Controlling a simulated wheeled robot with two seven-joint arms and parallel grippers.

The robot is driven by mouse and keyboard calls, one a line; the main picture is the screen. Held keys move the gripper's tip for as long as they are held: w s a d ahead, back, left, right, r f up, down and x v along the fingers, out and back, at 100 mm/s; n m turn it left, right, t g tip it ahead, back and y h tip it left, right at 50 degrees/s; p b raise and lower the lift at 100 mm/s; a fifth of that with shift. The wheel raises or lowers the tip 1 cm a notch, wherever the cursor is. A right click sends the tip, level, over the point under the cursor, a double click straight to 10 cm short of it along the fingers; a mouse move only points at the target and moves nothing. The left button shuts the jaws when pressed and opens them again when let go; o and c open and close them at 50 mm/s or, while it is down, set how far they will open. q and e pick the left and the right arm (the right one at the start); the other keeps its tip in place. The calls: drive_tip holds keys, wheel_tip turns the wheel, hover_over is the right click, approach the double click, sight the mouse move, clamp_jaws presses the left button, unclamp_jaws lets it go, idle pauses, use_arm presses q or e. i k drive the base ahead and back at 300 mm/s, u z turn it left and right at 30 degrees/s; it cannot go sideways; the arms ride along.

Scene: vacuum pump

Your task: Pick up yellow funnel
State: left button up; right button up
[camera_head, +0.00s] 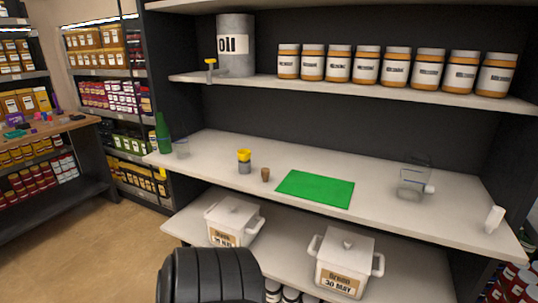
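The yellow funnel (244,154) is on the middle counter, left of centre, and appears to sit on top of a small grey container (244,167). A small brown cork-like piece (265,175) stands just to its right. Neither of my grippers shows in the head view, so their state and distance from the funnel cannot be seen. A black ribbed part at the bottom edge may be part of my arm.
The counter (375,218) also holds a green mat (316,189), a green bottle (162,133), a clear vessel (412,184) and a white cylinder (494,219). An upper shelf with jars (366,66) and an oil can (235,45) overhangs the back. White pots (344,262) stand below.

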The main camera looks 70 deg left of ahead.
sight(244, 154)
drive_tip(key=u, duration=0.3)
drive_tip(key=i, duration=0.85)
drive_tip(key=u, duration=1.25)
drive_tip(key=i, duration=0.65)
drive_tip(key=u, duration=0.65)
